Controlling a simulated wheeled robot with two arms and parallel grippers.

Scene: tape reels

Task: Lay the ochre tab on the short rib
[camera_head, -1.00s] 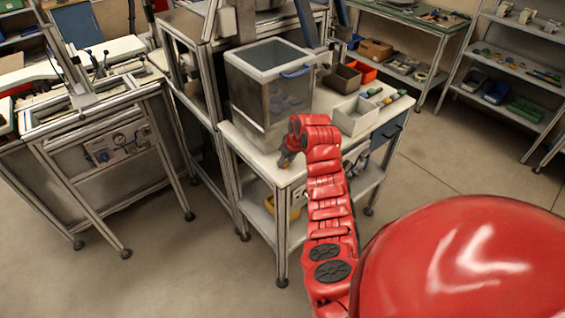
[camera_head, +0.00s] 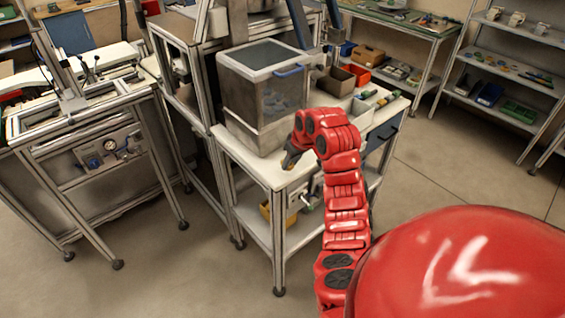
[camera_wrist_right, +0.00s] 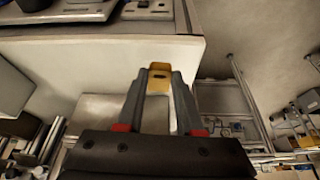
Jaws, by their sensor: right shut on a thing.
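My right gripper (camera_wrist_right: 158,82) is shut on the ochre tab (camera_wrist_right: 159,72), which sits between its fingertips in the right wrist view. In the head view my right gripper (camera_head: 288,162) points down at the front part of the pale-topped bench (camera_head: 245,153). The tab cannot be made out clearly there. In the wrist view the tab shows in front of the pale bench top (camera_wrist_right: 90,65); whether it touches anything cannot be told. I cannot pick out the short rib in either view. My left gripper is not in view.
A clear-walled bin (camera_head: 258,100) stands on the bench behind my right gripper. A pale open box (camera_head: 363,108) and small coloured parts lie to the right. The bench top's front left is clear.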

